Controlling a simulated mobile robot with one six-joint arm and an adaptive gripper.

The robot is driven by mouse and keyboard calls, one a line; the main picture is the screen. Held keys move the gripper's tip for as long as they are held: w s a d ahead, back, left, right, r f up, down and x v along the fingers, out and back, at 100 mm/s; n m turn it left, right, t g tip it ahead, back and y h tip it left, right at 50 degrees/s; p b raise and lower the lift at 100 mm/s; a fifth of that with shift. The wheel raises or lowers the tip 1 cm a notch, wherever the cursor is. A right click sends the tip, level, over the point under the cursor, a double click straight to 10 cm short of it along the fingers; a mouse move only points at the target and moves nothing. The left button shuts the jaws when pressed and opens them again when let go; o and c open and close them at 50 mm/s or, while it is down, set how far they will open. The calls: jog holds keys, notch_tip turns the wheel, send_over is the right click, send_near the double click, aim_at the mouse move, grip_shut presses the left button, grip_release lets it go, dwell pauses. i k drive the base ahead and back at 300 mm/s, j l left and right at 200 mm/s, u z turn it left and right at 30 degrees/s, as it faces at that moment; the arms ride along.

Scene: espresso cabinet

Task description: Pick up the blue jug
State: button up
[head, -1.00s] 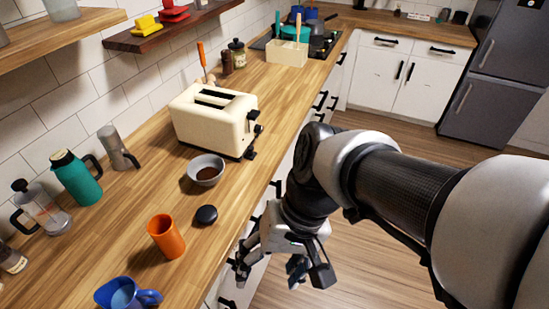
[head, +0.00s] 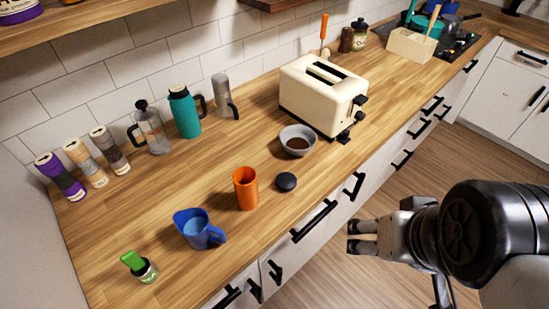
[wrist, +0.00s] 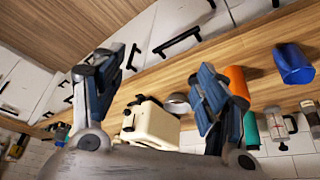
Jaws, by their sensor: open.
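The blue jug (head: 199,229) stands upright on the wooden counter near its front edge, in the lower middle of the head view. Its handle points to the right. The jug also shows at the top right of the wrist view (wrist: 294,64). My gripper (head: 352,236) is open and empty, out over the floor in front of the drawers, well to the right of the jug. In the wrist view its two fingers (wrist: 158,88) are apart with nothing held between them.
An orange cup (head: 245,188) and a black round lid (head: 286,181) stand right of the jug. A small green-topped jar (head: 140,266) is to its left. A grey bowl (head: 298,140), a cream toaster (head: 322,94) and a teal bottle (head: 185,112) stand farther back. Drawer handles (head: 314,221) stick out below the counter.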

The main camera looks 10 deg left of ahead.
aim_at(194, 224)
jog(key=u, duration=1.65)
